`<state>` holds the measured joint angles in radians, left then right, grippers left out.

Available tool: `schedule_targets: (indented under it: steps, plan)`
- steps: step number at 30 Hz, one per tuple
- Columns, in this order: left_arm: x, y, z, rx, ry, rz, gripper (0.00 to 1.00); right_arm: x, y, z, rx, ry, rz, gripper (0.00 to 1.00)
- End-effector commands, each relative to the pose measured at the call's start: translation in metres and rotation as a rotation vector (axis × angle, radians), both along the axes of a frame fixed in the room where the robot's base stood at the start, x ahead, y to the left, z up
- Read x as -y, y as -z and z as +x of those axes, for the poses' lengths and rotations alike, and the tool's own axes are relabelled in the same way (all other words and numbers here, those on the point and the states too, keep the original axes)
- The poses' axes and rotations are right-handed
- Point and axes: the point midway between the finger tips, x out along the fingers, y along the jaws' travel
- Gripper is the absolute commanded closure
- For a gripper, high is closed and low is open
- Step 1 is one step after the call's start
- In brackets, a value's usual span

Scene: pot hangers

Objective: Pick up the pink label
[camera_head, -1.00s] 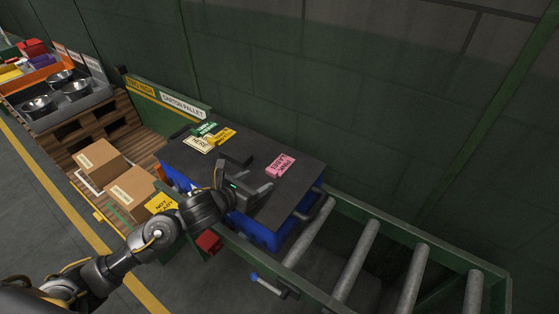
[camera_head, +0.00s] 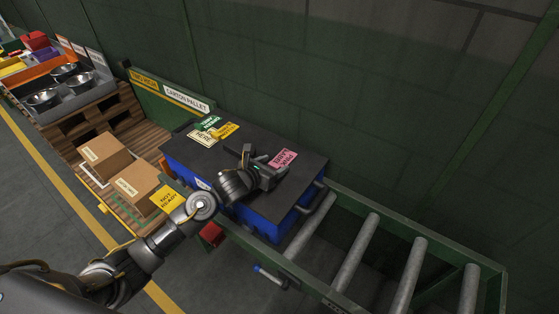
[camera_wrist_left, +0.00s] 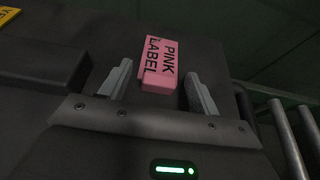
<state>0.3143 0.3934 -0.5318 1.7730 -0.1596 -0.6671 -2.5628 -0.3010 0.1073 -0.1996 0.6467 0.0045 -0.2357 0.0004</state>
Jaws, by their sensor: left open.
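The pink label (camera_head: 283,158) is a small pink block with dark lettering, lying on the dark top of the blue bin (camera_head: 228,148). In the left wrist view the pink label (camera_wrist_left: 160,64) reads "PINK LABEL" and sits ahead of and between the two fingers, apart from both. My left gripper (camera_head: 268,173) is over the dark top, just short of the label on its near side. Its fingers in the left wrist view (camera_wrist_left: 158,92) are open and empty. My right gripper does not show.
Green, yellow and cream labels (camera_head: 207,130) lie at the left end of the top. A dark bar (camera_wrist_left: 42,66) lies left of the gripper. A roller conveyor (camera_head: 362,250) is at the right. Cartons (camera_head: 105,155) stand on a pallet at the left. A green wall (camera_head: 330,90) rises behind.

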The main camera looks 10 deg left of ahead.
Motion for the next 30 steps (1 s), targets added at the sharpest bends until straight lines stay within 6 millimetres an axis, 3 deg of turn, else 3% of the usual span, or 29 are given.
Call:
schedule_targets:
  steps: [11,19,30]
  plan:
    - [0.0038,0.0044,0.0088,0.001,0.001,0.002,0.4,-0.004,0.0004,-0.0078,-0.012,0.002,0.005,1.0]
    - [0.0036,0.0045,0.0086,0.0,0.0,0.001,0.72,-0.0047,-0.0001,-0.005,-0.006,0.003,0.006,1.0]
    - [0.0034,0.0014,0.0088,0.001,0.001,0.002,0.72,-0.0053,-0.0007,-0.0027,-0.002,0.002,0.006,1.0]
